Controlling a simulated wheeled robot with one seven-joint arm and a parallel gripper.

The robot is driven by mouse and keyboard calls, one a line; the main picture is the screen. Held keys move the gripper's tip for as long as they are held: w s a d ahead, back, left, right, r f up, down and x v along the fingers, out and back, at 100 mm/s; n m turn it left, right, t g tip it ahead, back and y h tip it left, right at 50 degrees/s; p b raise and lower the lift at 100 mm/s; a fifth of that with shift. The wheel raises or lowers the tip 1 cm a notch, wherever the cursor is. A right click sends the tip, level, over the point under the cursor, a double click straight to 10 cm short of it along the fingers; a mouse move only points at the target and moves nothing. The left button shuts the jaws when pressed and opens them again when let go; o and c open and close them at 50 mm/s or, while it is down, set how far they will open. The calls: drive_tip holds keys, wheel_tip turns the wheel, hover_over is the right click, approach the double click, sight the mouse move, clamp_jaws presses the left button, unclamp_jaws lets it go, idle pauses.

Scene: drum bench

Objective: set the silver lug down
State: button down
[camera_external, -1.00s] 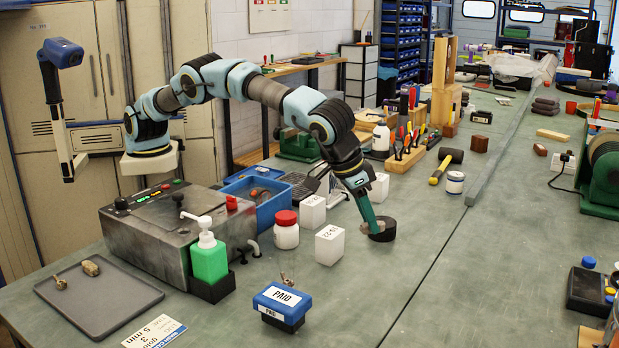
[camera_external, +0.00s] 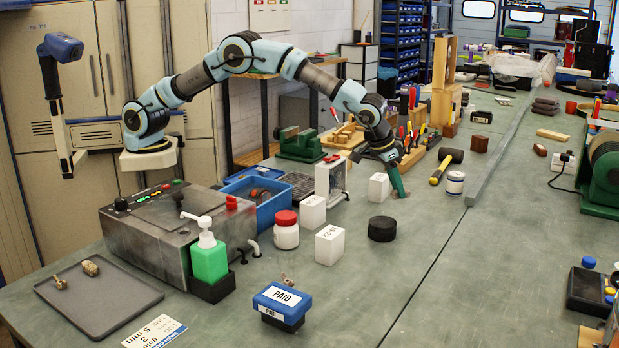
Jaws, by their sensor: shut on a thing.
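My gripper (camera_external: 399,191) is shut, pointing down over the bench just right of a white block (camera_external: 378,187). It holds a small thing at its fingertips, taken to be the silver lug, mostly hidden by the fingers and too small to make out. A black round puck (camera_external: 382,229) stands on the bench in front of the gripper, clear of it. Two brownish lugs (camera_external: 90,268) (camera_external: 60,283) lie on the grey tray (camera_external: 110,306) at the front left. Another small metallic piece (camera_external: 287,281) shows at the blue PAID box.
White blocks (camera_external: 312,212) (camera_external: 330,245), a red-lidded jar (camera_external: 286,233) and the PAID box (camera_external: 282,305) stand left of the puck. A hammer (camera_external: 446,166) and small tin (camera_external: 455,183) lie to the right. The bench (camera_external: 400,275) is clear in front of the puck.

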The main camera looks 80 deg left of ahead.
sight(394, 198)
drive_tip(key=shift+f+p, duration=0.75)
drive_tip(key=shift+f, duration=2.15)
drive_tip(key=shift+f, duration=0.15)
drive_tip(key=c, duration=0.7)
unclamp_jaws()
drive_tip(key=shift+o, duration=0.2)
drive_tip(key=shift+r, duration=0.3)
drive_tip(key=b+v, duration=0.3)
drive_tip(key=v, duration=0.8)
drive_tip(key=shift+s+r, duration=0.3)
